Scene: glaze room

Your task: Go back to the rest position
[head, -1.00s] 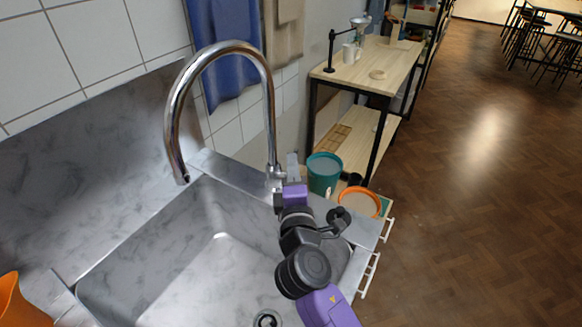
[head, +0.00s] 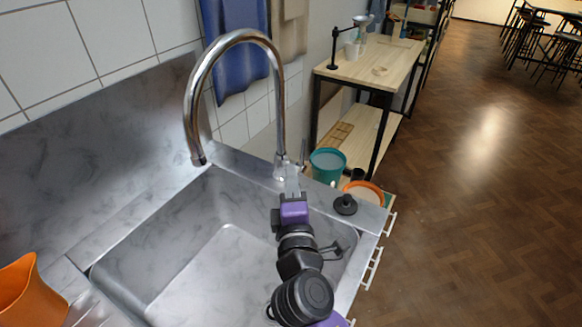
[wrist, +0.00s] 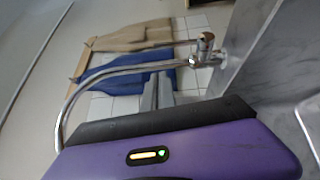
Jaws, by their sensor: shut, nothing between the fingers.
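My gripper (head: 291,186) is at the end of my purple and black arm, over the right part of the sink. Its grey fingers are shut with nothing between them. In the head view they overlap the foot of the chrome tap (head: 283,120); I cannot tell the exact gap. In the wrist view the fingers (wrist: 157,92) lie together in front of the tap (wrist: 110,70), which appears sideways.
The grey sink (head: 175,265) is empty where I see it. A black stopper-like knob (head: 345,204) stands on its right rim. An orange container (head: 25,290) is at the lower left. A teal bucket (head: 327,165) and wooden shelf unit (head: 370,68) stand beyond. Open floor (head: 480,200) lies right.

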